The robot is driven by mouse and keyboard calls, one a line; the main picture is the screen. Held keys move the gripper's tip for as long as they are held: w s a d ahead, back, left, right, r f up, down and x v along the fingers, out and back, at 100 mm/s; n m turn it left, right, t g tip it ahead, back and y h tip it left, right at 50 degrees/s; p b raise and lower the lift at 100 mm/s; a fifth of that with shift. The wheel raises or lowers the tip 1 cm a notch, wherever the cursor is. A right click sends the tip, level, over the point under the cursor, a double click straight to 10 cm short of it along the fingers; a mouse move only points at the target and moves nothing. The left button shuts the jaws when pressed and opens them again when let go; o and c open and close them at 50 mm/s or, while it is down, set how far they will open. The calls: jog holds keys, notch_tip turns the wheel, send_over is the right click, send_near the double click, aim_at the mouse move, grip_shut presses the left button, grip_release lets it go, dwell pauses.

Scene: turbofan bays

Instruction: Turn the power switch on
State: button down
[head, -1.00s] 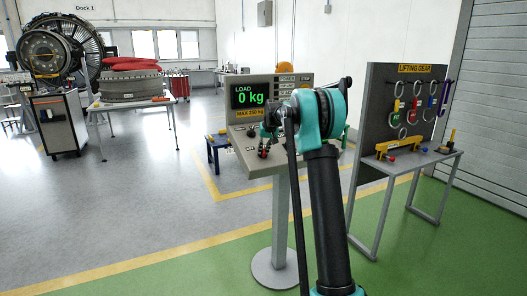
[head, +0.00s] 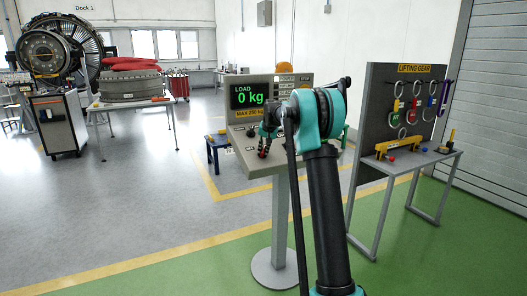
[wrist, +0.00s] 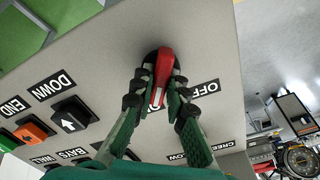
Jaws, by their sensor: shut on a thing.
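The power switch (wrist: 164,66) shows in the wrist view as a red handle on a dark round base on the grey console panel. An OFF label lies to its right; another label is partly hidden behind my gripper. My gripper (wrist: 158,92) has its two green fingers with black pads on either side of the red handle, closed on it. In the head view my gripper (head: 265,142) is at the front of the console (head: 270,170), and my own arm hides the console's right part. I cannot tell the switch's exact position.
The wrist view shows an orange button (wrist: 34,132) and a black button (wrist: 73,119) by END and DOWN labels. The console's screen (head: 250,96) reads LOAD 0 kg. A lifting-gear bench (head: 425,160) stands to the right.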

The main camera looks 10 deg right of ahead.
jog(key=c, duration=1.5)
grip_release()
jog(key=shift+c, duration=0.2)
jog(key=v, duration=1.2)
